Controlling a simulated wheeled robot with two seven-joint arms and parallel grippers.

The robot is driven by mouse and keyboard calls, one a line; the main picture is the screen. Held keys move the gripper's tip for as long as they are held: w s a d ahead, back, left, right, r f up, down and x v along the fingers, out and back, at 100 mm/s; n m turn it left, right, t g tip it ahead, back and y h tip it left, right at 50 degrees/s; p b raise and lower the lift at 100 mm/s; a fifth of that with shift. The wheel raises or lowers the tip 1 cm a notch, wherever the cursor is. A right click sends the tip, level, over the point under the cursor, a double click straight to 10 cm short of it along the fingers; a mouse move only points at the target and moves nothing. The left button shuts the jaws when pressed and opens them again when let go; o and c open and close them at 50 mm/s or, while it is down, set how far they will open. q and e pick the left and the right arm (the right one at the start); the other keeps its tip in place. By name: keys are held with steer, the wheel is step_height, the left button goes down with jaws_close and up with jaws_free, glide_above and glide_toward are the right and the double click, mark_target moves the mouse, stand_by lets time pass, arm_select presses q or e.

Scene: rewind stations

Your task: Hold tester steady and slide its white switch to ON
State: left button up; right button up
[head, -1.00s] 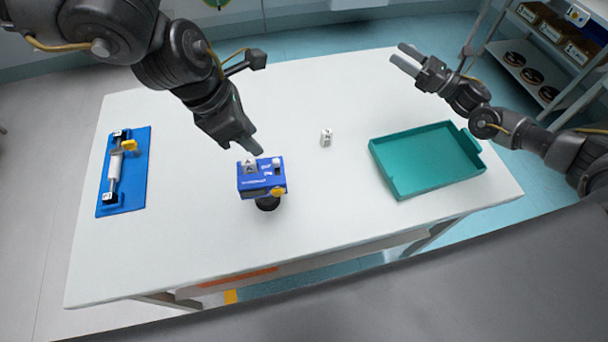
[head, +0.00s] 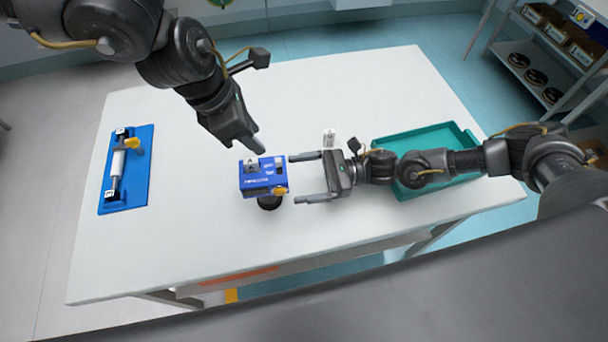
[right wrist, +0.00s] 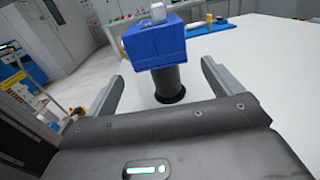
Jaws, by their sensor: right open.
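The tester is a blue box (head: 258,183) raised on a dark round post (head: 269,203) on the table. Small pale parts show on its top and a yellow knob (head: 279,191) on its front. I cannot tell which pale part is the switch, or its position. My left gripper (head: 253,146) points down just above and behind the tester, apart from it; whether its fingers are open is unclear. My right gripper (head: 294,178) is open and empty at the tester's right side. In the right wrist view, the blue box (right wrist: 155,45) and post (right wrist: 165,82) appear between the fingers.
A teal tray (head: 425,140) lies at the right, partly hidden by my right arm. A small white block (head: 329,138) stands behind my right gripper. A blue board with a white cylinder (head: 118,163) lies at the left. The table's front middle is clear.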

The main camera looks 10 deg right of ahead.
mark_target(272, 181)
steer(key=shift+w+a, duration=0.2)
steer(key=shift+a, duration=1.65)
steer(key=shift+w+a, duration=0.2)
steer(key=shift+a, duration=1.65)
